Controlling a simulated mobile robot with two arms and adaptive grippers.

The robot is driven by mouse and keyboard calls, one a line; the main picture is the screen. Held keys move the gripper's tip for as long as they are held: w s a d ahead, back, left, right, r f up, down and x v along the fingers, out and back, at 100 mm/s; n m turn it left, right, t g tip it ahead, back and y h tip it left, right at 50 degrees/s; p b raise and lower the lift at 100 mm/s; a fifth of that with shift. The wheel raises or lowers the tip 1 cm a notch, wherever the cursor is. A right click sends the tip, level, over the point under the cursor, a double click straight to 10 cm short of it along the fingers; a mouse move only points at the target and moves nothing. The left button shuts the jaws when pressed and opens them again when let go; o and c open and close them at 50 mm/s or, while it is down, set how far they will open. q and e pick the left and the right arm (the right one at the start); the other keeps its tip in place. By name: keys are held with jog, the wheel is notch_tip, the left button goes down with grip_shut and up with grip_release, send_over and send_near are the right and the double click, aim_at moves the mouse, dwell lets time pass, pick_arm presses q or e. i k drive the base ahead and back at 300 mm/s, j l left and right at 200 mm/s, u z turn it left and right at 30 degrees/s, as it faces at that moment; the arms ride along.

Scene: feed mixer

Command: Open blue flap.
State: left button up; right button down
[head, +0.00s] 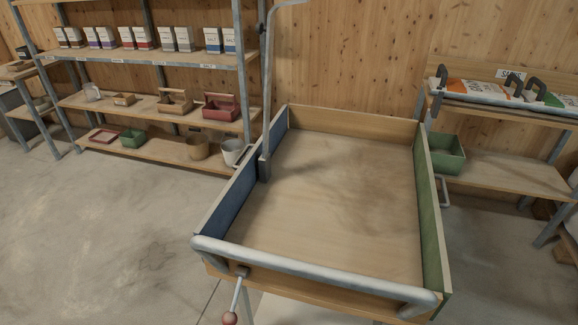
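The blue flap (236,194) forms the left side wall of a wooden mixing tray (340,190). It stands upright and looks closed along the tray's edge. A grey metal post (266,95) crosses in front of part of it, hiding a short stretch. Neither of my grippers is in view.
A green flap (431,210) forms the tray's right wall, and a thick grey bar (310,268) runs along its front. Shelves with boxes and buckets (236,152) stand at the back left. A bench with sacks and a green crate (445,154) stands right. The left floor is clear.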

aim_at(216, 223)
jog(key=i+j+z, duration=0.1)
jog(key=j+z, duration=0.25)
jog(key=j, duration=0.25)
jog(key=i+j+z, duration=0.1)
jog(key=j+z, duration=0.3)
jog(key=j, duration=0.2)
jog(key=j+z, duration=0.35)
jog(key=j, duration=0.2)
jog(key=k, duration=0.05)
